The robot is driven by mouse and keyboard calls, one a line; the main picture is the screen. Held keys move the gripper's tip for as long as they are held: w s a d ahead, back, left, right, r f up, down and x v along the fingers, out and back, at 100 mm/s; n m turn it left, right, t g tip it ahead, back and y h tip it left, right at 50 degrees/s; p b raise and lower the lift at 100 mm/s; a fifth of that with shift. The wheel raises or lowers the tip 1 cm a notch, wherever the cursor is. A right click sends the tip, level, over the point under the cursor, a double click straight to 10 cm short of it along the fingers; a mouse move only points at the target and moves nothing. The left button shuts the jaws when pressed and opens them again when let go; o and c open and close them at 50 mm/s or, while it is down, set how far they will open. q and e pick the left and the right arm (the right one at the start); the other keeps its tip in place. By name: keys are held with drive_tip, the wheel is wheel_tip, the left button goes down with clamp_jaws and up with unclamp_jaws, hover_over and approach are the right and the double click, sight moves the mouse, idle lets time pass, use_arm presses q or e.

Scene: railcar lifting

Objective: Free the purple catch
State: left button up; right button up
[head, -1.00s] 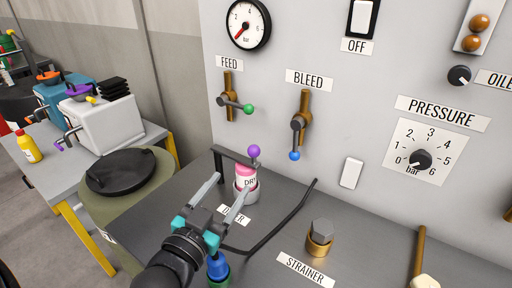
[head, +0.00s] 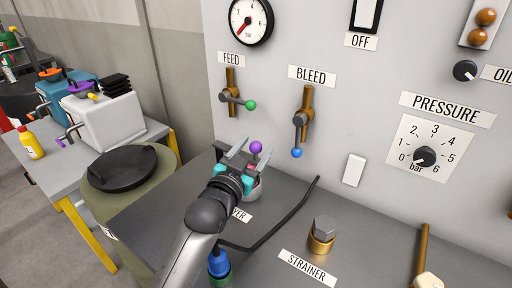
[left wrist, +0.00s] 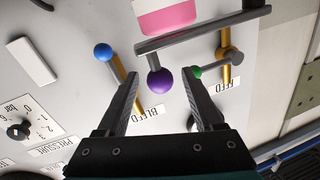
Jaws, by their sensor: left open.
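The purple catch is a dark bar with a purple ball knob (head: 256,147), lying across the top of the pink and white dryer canister on the grey bench. My left gripper (head: 253,147) is open, and its fingers point at the knob. In the left wrist view, the purple knob (left wrist: 159,82) shows between the two spread fingertips (left wrist: 160,74), with a gap on both sides. The pink canister (left wrist: 168,17) shows beyond the bar. My gripper hides most of the canister in the head view. My right gripper is in neither view.
The wall panel behind has the FEED lever with a green knob (head: 250,105) and the BLEED lever with a blue knob (head: 296,153). A black hose (head: 284,218) and the brass strainer (head: 322,236) are to the right. A lidded drum (head: 122,169) stands at left.

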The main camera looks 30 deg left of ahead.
use_arm(q)
drive_tip(key=shift+w, duration=0.45)
clamp_jaws()
idle(0.4)
idle(0.8)
